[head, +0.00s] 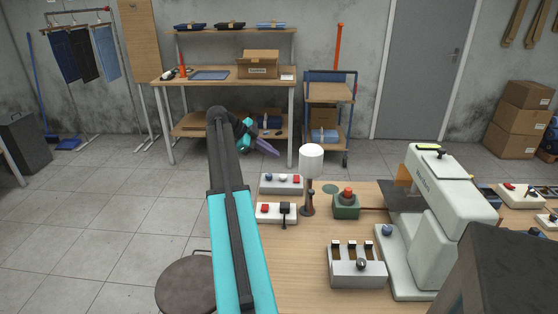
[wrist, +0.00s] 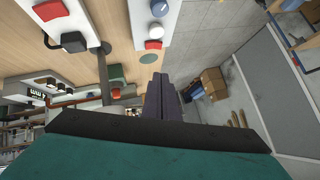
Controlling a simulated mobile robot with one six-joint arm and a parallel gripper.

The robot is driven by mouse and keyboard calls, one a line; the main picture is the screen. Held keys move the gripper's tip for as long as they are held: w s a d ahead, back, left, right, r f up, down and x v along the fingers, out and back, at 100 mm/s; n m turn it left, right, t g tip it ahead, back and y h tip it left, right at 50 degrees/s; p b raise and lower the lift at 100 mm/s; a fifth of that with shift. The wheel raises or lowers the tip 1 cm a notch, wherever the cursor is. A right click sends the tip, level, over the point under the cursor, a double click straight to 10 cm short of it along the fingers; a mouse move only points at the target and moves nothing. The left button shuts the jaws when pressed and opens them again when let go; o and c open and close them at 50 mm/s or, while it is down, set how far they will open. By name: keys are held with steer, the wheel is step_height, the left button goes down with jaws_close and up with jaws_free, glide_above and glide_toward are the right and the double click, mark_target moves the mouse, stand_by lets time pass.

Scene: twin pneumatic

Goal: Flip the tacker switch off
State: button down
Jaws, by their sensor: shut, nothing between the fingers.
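No label marks which control is the tacker switch. In the head view, a white box (head: 290,216) carries a red button and a black lever. Behind it, another white box (head: 268,188) has blue, white and red knobs or buttons. A grey-white box (head: 345,278) with several black switches and a dark round knob sits nearer. My gripper (head: 272,150) is shut and empty, up beyond the rear white box, its purple fingers pointing right and down.
A white-topped lamp (head: 311,160) stands beside the boxes. A green box (head: 346,210) with a red button and a large pale machine (head: 444,195) stand to the right. A round stool (head: 185,287) is at the table's left edge. The floor to the left is open.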

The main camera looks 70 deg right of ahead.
steer(key=p, duration=0.2)
glide_above(297, 179)
steer(key=w+a, duration=0.1)
steer(key=w, duration=0.2)
steer(key=f, duration=0.6)
steer(key=shift+s+a+f, duration=0.15)
steer(key=shift+s+f, duration=0.05)
steer(key=shift+f, duration=0.05)
steer(key=shift+w+d+f+p, duration=0.15)
steer(key=shift+d+f, duration=0.05)
steer(key=shift+f, duration=0.45)
steer(key=shift+w+d+f+p, duration=0.15)
steer(key=shift+d+f, duration=0.05)
steer(key=shift+f, duration=0.4)
steer(key=shift+d+f, duration=0.2)
steer(key=shift+f, duration=0.35)
